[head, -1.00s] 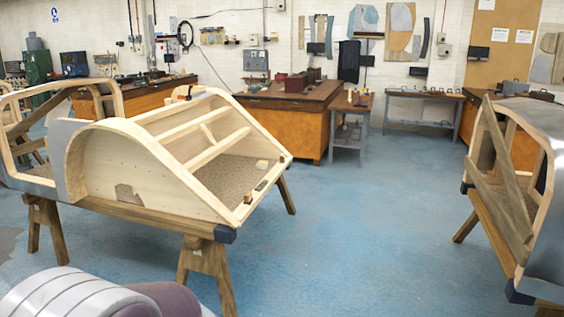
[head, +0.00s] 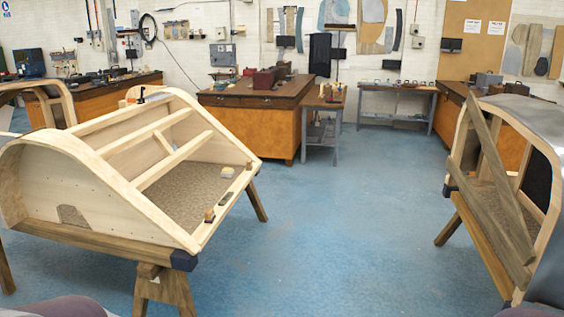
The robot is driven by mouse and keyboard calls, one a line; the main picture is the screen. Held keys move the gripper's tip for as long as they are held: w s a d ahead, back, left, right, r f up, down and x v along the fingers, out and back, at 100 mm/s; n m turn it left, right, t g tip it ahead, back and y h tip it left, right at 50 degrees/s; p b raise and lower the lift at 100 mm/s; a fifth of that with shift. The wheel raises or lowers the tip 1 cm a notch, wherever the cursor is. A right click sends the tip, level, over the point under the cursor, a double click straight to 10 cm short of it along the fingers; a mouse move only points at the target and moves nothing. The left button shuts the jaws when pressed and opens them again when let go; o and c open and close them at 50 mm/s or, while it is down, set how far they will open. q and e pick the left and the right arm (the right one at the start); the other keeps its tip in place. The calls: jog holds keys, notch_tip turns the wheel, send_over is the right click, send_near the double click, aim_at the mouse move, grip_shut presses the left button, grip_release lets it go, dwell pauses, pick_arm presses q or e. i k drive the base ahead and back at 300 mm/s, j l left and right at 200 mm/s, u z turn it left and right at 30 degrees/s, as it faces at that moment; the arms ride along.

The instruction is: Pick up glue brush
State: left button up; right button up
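No glue brush can be made out for certain. Several small items lie on the sloping front edge of the pale wooden bodyframe (head: 110,181) at the left: a small brown block (head: 209,215), a dark flat item (head: 226,199) and a small pale yellowish item (head: 227,172). They are too small to tell whether one is a brush. A dark item (head: 141,95) sits on the frame's far top edge. Neither of my grippers is in view; only purple-grey parts of mine show at the bottom corners.
The bodyframe stands on wooden trestles (head: 163,287). A second bodyframe (head: 490,190) stands at the right. Workbenches (head: 255,125) and a small grey side table (head: 323,128) line the back. The blue floor (head: 330,230) between the two frames is clear.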

aim_at(249, 167)
jog(key=i, duration=3.9)
jog(key=i+u, duration=0.15)
jog(key=i, duration=0.4)
jog(key=i+l+u, duration=0.1)
jog(key=i, duration=0.45)
jog(key=i+l+u, duration=0.15)
jog(key=i, duration=0.4)
jog(key=l, duration=0.1)
